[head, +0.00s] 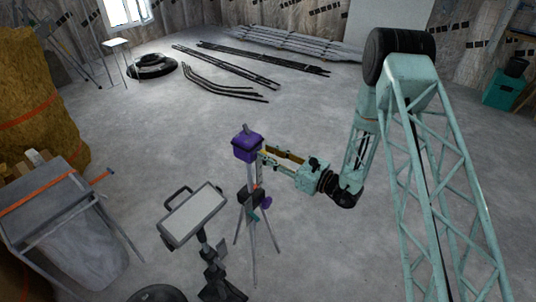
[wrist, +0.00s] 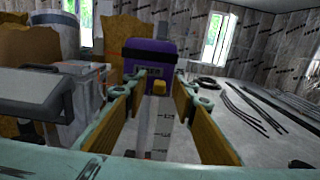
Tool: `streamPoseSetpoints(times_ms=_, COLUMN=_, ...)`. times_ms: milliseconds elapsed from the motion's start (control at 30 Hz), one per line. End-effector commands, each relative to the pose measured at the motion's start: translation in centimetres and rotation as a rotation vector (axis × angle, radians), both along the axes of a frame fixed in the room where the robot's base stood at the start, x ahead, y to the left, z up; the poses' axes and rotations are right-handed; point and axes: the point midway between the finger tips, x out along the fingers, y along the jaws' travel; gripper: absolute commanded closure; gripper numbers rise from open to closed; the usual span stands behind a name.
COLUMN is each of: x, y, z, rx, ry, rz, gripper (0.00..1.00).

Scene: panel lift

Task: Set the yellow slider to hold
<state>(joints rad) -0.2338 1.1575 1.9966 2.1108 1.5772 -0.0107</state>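A purple box (head: 247,146) stands on a tripod (head: 252,215); in the wrist view the purple box (wrist: 149,55) is straight ahead. The yellow slider (wrist: 159,88) is a small block on its front, at the top of a pale upright strip with scale marks (wrist: 158,125). My gripper (head: 266,158) reaches the box from the right. In the wrist view my gripper (wrist: 160,75) is open, with a finger to the left and right of the slider and gaps between. I cannot tell whether the fingertips are level with it in depth. Any hold marking is unreadable.
A lamp-like panel on a stand (head: 194,215) is close to the left of the tripod. A grey bin (head: 65,235) stands further left. Dark bars (head: 225,85) lie on the floor behind. The floor between is clear.

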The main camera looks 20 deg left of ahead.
Motion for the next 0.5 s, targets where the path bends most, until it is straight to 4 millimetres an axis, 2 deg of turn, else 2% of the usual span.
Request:
streamPoseSetpoints(times_ms=133, x=0.0, y=-0.01, z=0.0, rx=0.0, ry=0.0, rz=0.0, gripper=0.75)
streamPoseSetpoints(times_ms=400, x=-0.01, y=-0.02, z=0.01, rx=0.0, ry=0.0, rz=0.0, gripper=0.99)
streamPoseSetpoints(times_ms=500, x=0.0, y=-0.02, z=0.01, rx=0.0, ry=0.0, rz=0.0, gripper=1.0)
